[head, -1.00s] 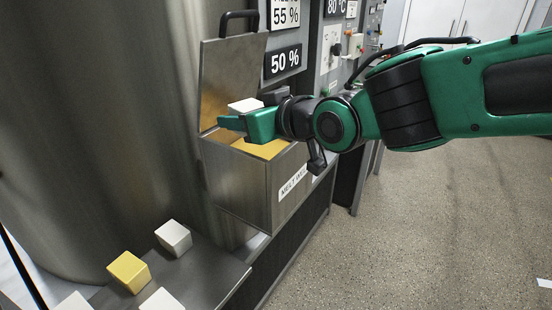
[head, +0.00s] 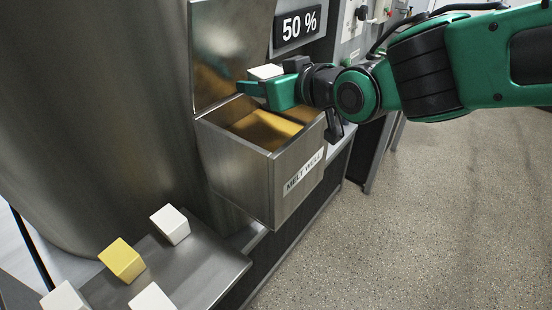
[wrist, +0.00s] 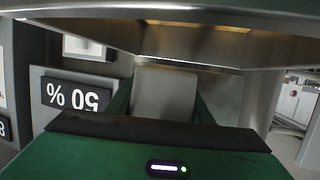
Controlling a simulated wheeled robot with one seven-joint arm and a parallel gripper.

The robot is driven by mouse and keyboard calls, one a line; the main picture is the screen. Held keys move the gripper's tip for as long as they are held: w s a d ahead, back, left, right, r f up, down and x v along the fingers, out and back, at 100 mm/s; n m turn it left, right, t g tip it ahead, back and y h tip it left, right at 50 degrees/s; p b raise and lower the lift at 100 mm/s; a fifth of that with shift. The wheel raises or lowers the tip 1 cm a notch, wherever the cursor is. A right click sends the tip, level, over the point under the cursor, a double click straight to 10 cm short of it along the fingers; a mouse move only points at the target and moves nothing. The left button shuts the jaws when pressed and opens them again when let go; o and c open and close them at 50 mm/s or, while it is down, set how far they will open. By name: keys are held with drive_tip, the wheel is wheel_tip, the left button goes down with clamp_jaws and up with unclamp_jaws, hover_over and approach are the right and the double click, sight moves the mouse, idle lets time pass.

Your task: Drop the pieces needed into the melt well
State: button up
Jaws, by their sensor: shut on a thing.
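My gripper (head: 258,87) is shut on a white block (head: 266,72) and holds it over the back part of the open melt well (head: 285,180). The held block also shows as a grey-white face between the fingers in the wrist view (wrist: 164,92). The well is a steel box with a label on its front, a raised lid (head: 228,45) and yellow-gold material inside. On the steel shelf (head: 205,272) at lower left lie a yellow block (head: 122,260), a white block (head: 170,224) and two more white blocks (head: 152,298), (head: 64,297), cut by the bottom edge.
A sign reading 50 % (head: 301,27) hangs behind the well, and it shows upside down in the wrist view (wrist: 74,96). A control panel (head: 365,22) stands behind my arm. A large steel tank (head: 90,110) fills the left. The floor at right is clear.

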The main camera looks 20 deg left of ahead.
drive_tip(key=shift+f, duration=2)
drive_tip(key=o, duration=1.4)
drive_tip(key=shift+o, duration=0.2)
drive_tip(key=shift+d, duration=0.1)
drive_tip(key=v, duration=1)
drive_tip(key=shift+s+d, duration=0.15)
drive_tip(key=shift+d, duration=0.1)
drive_tip(key=shift+r, duration=0.1)
